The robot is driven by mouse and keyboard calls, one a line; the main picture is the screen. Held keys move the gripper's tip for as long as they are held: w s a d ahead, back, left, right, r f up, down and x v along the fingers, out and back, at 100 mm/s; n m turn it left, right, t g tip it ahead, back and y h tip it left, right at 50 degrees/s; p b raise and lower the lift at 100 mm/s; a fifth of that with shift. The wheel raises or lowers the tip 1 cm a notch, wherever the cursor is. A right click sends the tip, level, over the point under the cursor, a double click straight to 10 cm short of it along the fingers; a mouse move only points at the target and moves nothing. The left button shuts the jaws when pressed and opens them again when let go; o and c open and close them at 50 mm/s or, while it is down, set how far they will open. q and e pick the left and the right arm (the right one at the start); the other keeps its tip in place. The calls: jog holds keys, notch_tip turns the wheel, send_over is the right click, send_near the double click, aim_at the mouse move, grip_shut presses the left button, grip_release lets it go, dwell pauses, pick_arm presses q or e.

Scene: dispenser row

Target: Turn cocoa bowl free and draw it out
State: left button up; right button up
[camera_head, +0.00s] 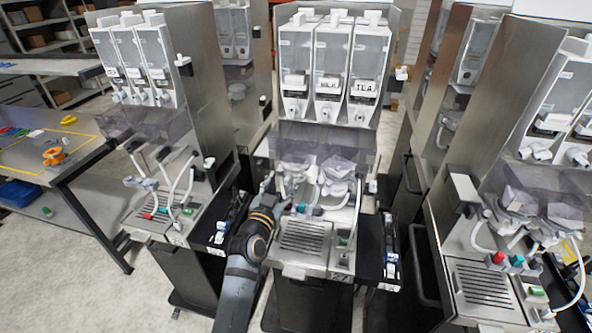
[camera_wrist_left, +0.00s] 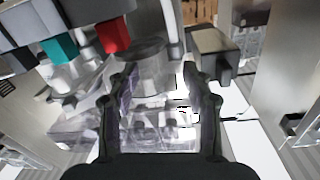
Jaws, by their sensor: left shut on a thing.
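The middle dispenser (camera_head: 330,70) has three clear hoppers; two labels read MILK and TEA, the left one I cannot read. Cloudy clear mixing bowls hang below it. The left bowl (camera_head: 295,165), which I take for the cocoa bowl, is beside my left gripper (camera_head: 270,186). In the left wrist view the fingers of my left gripper (camera_wrist_left: 160,115) stand apart with clear plastic of the bowl (camera_wrist_left: 140,62) in front of and between them. The exact contact is hard to see. My right gripper is out of view.
A second bowl (camera_head: 340,175) sits close on the right. A drip grille (camera_head: 305,237) lies below. Red (camera_wrist_left: 114,35) and teal (camera_wrist_left: 60,48) buttons are close in the wrist view. Similar dispensers stand left (camera_head: 200,110) and right (camera_head: 500,190). A workbench (camera_head: 85,150) is at far left.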

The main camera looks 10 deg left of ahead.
pick_arm(q)
jog(key=d+n, duration=0.1)
jog(key=s+d+n, duration=0.1)
jog(key=d, duration=0.1)
jog(key=shift+d+r, duration=0.1)
jog(key=s+a+m, duration=0.1)
jog(key=s+a, duration=0.3)
jog(key=s, duration=0.3)
jog(key=shift+f+m, duration=0.2)
jog(key=shift+m, duration=0.2)
